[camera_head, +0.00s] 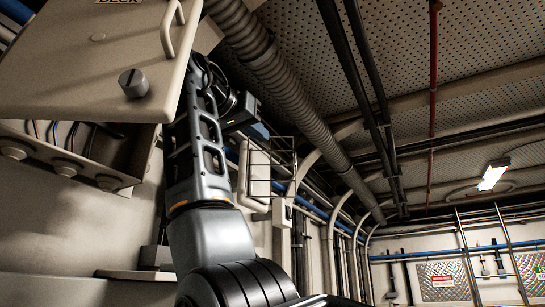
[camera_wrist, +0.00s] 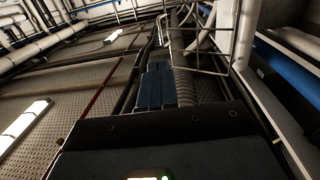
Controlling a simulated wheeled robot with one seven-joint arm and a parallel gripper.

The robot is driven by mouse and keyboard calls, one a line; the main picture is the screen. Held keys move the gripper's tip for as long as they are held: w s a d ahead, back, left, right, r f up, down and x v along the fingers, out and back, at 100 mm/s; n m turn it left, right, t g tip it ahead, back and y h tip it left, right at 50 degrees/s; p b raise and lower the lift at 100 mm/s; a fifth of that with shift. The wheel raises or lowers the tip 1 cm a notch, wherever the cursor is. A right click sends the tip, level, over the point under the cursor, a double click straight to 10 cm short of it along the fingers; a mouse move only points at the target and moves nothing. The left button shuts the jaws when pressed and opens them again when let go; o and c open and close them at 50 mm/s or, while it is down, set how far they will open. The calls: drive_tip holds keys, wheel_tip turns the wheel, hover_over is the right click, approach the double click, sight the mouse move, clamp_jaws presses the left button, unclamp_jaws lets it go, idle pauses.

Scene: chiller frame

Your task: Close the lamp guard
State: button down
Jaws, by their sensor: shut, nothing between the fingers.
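The lamp guard (camera_head: 270,168) looks like a thin wire cage on the wall, right of my arm in the head view. In the wrist view, the wire guard (camera_wrist: 203,50) shows at upper centre-right, beyond my fingers. Its hinge and catch are not clear, and I cannot tell how far open it stands. My gripper (camera_wrist: 155,86) is shut and empty, with its blue finger pads together. In the head view my gripper (camera_head: 258,131) is partly hidden by my wrist, close to the guard's upper left in the picture. I see no clear contact.
A cabinet with a raised cover (camera_head: 85,60), handle and knob is at upper left, close to my arm. A thick ribbed pipe (camera_head: 275,70) runs overhead. Blue pipes (camera_head: 315,205) and curved conduits line the wall. The space to the right looks open.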

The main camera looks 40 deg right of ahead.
sight(295, 161)
drive_tip(key=p+x, duration=0.3)
drive_tip(key=x, duration=1)
drive_tip(key=shift+r+p, duration=0.1)
drive_tip(key=shift+p, duration=0.3)
drive_tip(key=shift+w+d, duration=0.1)
drive_tip(key=shift+d, duration=0.35)
drive_tip(key=shift+d, duration=0.1)
